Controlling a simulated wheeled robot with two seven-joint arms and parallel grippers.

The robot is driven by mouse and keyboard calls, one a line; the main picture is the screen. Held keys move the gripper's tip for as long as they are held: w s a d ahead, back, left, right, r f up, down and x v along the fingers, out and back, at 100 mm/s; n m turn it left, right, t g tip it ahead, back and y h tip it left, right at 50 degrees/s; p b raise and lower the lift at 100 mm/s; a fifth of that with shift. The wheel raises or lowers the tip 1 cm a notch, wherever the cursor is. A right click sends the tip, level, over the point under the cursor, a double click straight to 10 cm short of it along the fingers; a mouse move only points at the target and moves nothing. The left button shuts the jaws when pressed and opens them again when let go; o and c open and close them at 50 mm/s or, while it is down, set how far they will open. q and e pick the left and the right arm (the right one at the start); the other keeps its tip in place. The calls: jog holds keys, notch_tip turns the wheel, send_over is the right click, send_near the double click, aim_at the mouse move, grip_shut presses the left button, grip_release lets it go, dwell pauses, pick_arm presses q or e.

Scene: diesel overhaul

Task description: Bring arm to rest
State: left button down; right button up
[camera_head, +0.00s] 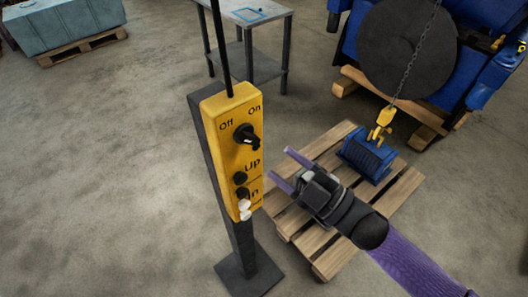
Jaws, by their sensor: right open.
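My right gripper (286,170) is open and empty, with its two purple fingers apart. It is just right of the yellow control box (222,165), pointing at it. I cannot tell whether it touches the box. The box stands on a dark post and carries a black rotary knob (246,136) between "Off" and "On". Below are two dark buttons (240,178) and a whitish button (244,210) near the bottom. My left gripper is not in view.
A blue part (368,154) sits on a wooden pallet (401,193), under a yellow hook (381,122) on a chain. A large blue engine (480,62) stands behind on wood. A grey table (265,66) and a grey-blue block (60,22) on a pallet stand at the back. The left floor is clear.

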jog(key=v, duration=0.3)
jog(key=shift+s+d+b, duration=0.15)
jog(key=shift+b, duration=0.15)
jog(key=shift+f, duration=0.15)
jog(key=w+d+f+m+h+b, duration=0.1)
jog(key=d+f+m+h+b, duration=0.2)
jog(key=f, duration=0.6)
jog(key=d+f+m+t+h+b, duration=0.1)
jog(key=d+f+m+h+b, duration=0.2)
jog(key=f, duration=0.7)
jog(key=w+d+f+m+h+b, duration=0.1)
jog(key=f+m+h+b, duration=0.3)
jog(key=f, duration=0.5)
jog(key=s+d+f+m+g+h+b, duration=0.1)
jog(key=s+d+f+g+h+b, duration=0.15)
jog(key=f, duration=0.55)
jog(key=s+d+f+m+g+h+b, duration=0.1)
jog(key=s+f+h+b, duration=0.2)
jog(key=f, duration=0.5)
jog(key=s+f+m+g+h+b, duration=0.1)
jog(key=s+f+m+g+b, duration=0.4)
jog(key=s+f, duration=1.8)
jog(key=s+a+g+b, duration=0.1)
jog(key=s+g+b, duration=0.1)
jog(key=g+b, duration=0.3)
jog(key=shift+s+f+b, duration=0.25)
jog(key=shift+s+b, duration=0.15)
jog(key=shift+b, duration=0.1)
jog(key=shift+h, duration=0.25)
